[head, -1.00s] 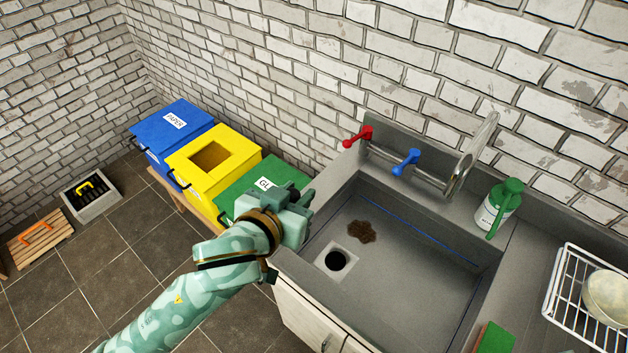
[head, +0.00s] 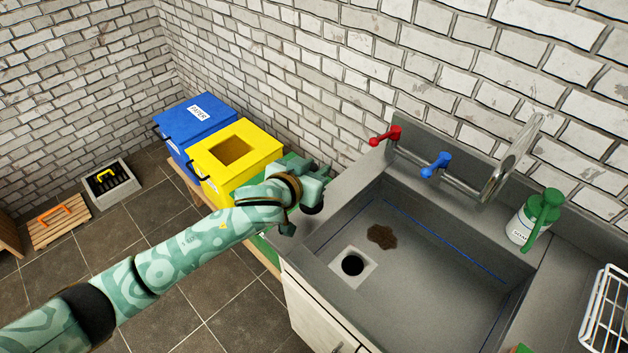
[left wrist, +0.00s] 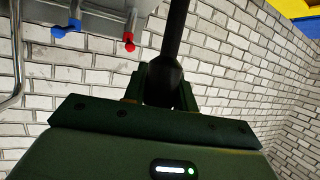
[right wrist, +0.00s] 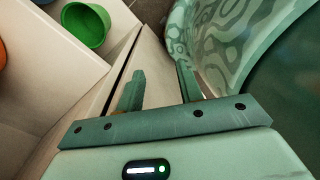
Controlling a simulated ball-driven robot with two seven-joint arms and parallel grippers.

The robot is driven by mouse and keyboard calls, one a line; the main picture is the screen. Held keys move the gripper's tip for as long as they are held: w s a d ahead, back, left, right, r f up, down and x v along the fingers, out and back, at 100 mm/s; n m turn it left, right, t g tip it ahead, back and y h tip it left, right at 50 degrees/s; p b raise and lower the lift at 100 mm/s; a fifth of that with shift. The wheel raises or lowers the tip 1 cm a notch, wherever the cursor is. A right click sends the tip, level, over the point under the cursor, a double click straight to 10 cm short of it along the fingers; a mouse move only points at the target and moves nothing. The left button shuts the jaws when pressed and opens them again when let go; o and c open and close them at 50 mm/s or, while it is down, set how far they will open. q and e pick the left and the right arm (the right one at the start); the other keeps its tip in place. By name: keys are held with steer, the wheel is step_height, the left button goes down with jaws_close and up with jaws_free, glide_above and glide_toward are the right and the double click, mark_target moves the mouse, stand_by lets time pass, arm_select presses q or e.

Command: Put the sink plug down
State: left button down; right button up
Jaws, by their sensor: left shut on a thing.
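My left gripper (head: 314,190) is shut on the dark sink plug (head: 313,209), over the left rim of the grey sink (head: 428,279). In the left wrist view the plug (left wrist: 162,80) shows as a dark shape between the fingers, with a dark rod running up from it. Much of the plug is hidden by the gripper. The open drain hole (head: 352,265) is in the basin, below and right of the gripper. My right gripper (right wrist: 160,80) shows only in the right wrist view; its fingers are apart with nothing between them.
A brown stain (head: 381,236) marks the basin. Red (head: 385,136) and blue (head: 436,164) taps and a soap bottle (head: 535,217) stand along the back. Blue (head: 196,130) and yellow (head: 236,165) bins are left. A white dish rack (head: 606,320) is at right. A green cup (right wrist: 84,25) is near the right gripper.

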arm_select(q)
steer(key=shift+w+f, duration=0.25)
steer(key=shift+f, duration=0.1)
step_height(320, 180, down, 3)
steer(key=shift+f+b, duration=0.1)
steer(key=shift+b, duration=0.65)
steer(key=c, duration=1.1)
jaws_free()
